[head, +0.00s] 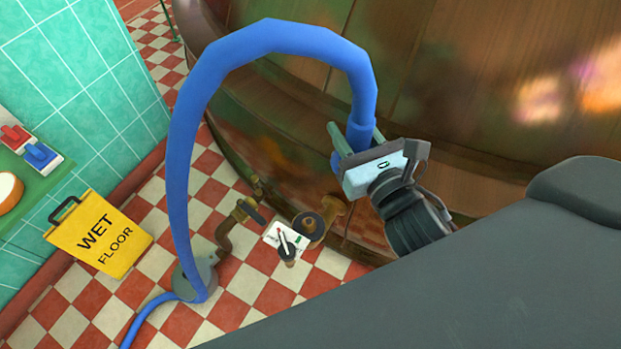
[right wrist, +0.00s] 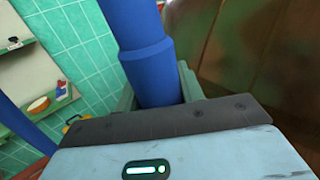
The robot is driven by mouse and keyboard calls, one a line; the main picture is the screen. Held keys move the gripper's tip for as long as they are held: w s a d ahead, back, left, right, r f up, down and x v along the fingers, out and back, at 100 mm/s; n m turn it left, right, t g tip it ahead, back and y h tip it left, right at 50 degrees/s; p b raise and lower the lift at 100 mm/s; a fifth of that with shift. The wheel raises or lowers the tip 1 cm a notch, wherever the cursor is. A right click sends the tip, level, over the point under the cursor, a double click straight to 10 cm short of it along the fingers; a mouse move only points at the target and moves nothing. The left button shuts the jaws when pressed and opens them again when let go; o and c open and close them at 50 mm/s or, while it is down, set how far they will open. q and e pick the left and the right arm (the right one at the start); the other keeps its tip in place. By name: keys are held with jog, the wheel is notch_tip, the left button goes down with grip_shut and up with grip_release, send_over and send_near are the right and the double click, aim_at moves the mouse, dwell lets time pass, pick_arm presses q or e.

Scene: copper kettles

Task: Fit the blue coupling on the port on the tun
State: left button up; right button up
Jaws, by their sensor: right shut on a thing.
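The blue coupling (head: 360,132) is at the end of a thick blue hose (head: 270,38). My right gripper (head: 350,150) is shut on it, with the coupling between its two greenish fingers. In the right wrist view the coupling (right wrist: 150,72) rises between the fingers, and its lower end is hidden behind the gripper body. The tun (head: 440,80) is the large brown, shiny vessel behind the gripper. A brass stub with a dark round end (head: 312,226), seemingly the port, sticks out low on the tun, below and left of the gripper, apart from the coupling. My left gripper is out of view.
The hose arches down to a grey floor fitting (head: 197,276). A brass tap (head: 238,217) is left of the stub. A small white card with a dark knob (head: 286,241) is near the stub. A yellow wet-floor sign (head: 100,235) stands by the green tiled wall.

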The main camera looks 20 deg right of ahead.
pick_arm(q)
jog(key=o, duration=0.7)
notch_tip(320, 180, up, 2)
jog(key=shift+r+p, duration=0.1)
jog(key=shift+p, duration=1)
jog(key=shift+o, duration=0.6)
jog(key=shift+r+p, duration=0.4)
jog(key=shift+p, duration=0.2)
pick_arm(e)
jog(key=w+a+f+n+g+y, duration=0.1)
jog(key=w+a+f+n+y, duration=0.3)
jog(key=w+a+f+y, duration=0.15)
pick_arm(q)
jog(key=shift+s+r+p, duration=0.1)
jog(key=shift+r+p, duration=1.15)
jog(key=shift+p, duration=0.35)
pick_arm(e)
jog(key=s+a+f+n+g+y, duration=0.2)
jog(key=f+n+g+y, duration=0.1)
jog(key=f+y, duration=0.1)
jog(key=s+a+f+n+g+y, duration=0.1)
jog(key=f+n+g+y, duration=0.2)
jog(key=f+y, duration=0.1)
jog(key=shift+s+a+f, duration=0.35)
jog(key=shift+f, duration=0.4)
